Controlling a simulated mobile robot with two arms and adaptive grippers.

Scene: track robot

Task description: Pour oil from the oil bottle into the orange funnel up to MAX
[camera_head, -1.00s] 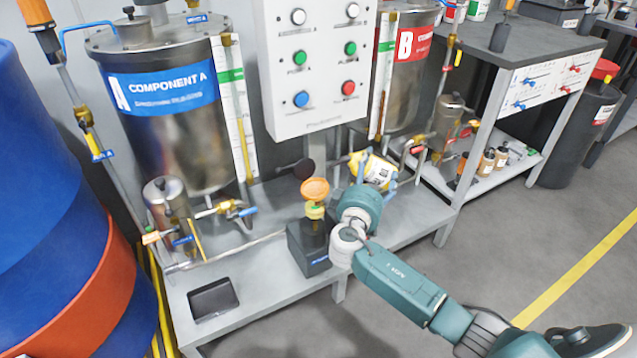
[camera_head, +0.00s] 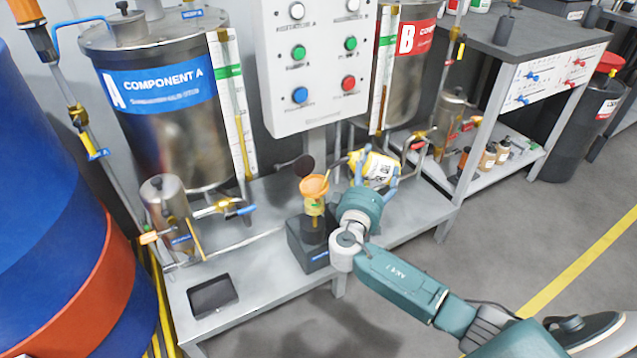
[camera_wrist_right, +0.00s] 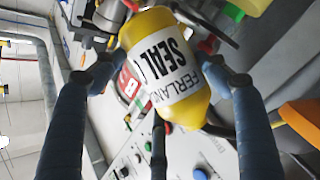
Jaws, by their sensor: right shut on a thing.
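The oil bottle (camera_head: 374,167) is yellow with a white label. It is tilted on its side, its narrow end toward the funnel. My right gripper (camera_head: 376,184) is shut on it and holds it above the bench. In the right wrist view the bottle (camera_wrist_right: 172,65) lies between the two blue fingers (camera_wrist_right: 160,75). The orange funnel (camera_head: 314,187) stands on a dark box-shaped unit (camera_head: 308,250), left of the bottle. Whether oil is flowing, and the MAX mark, are too small to tell. My left gripper is out of view.
A control panel (camera_head: 320,110) stands behind the funnel. The Component A tank (camera_head: 165,130) is at left and the Component B tank (camera_head: 408,85) at right. A dark tray (camera_head: 213,296) lies at the bench's (camera_head: 255,285) front left. A blue and red drum (camera_head: 50,230) is at far left.

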